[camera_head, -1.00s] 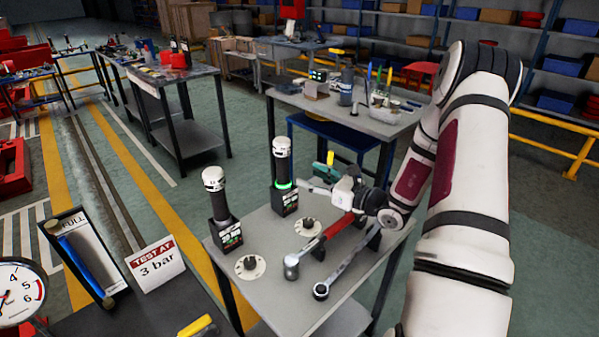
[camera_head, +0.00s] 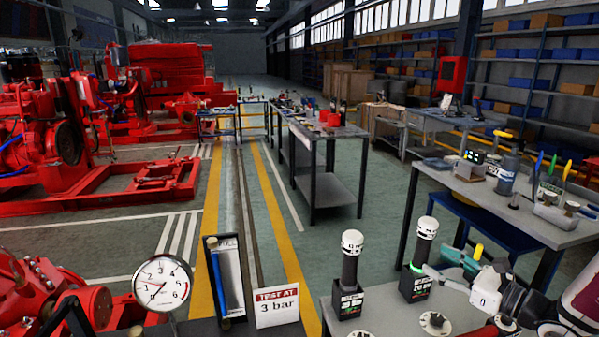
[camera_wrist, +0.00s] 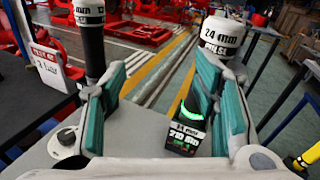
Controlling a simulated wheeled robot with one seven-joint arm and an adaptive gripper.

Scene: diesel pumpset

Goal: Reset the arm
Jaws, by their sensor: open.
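My gripper (camera_head: 452,262) is at the lower right of the head view, beside the right-hand white-capped tool (camera_head: 426,228). In the wrist view, the teal-padded fingers (camera_wrist: 167,85) stand wide apart with nothing clasped between them. That tool's white cap, marked 24 mm, shows above the right finger, which hides part of its handle. Its black base (camera_wrist: 187,130) with a lit green ring shows between the fingers. A second white-capped tool (camera_head: 351,250) stands upright in its base to the left. Most of my arm is outside the head view.
The grey table (camera_head: 385,312) carries both tools and a round white dial (camera_head: 435,322). A pressure gauge (camera_head: 162,283) and a "TEST AT 3 bar" sign (camera_head: 276,306) stand at the front left. A cluttered bench (camera_head: 520,215) is at the right. The marked floor aisle is clear.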

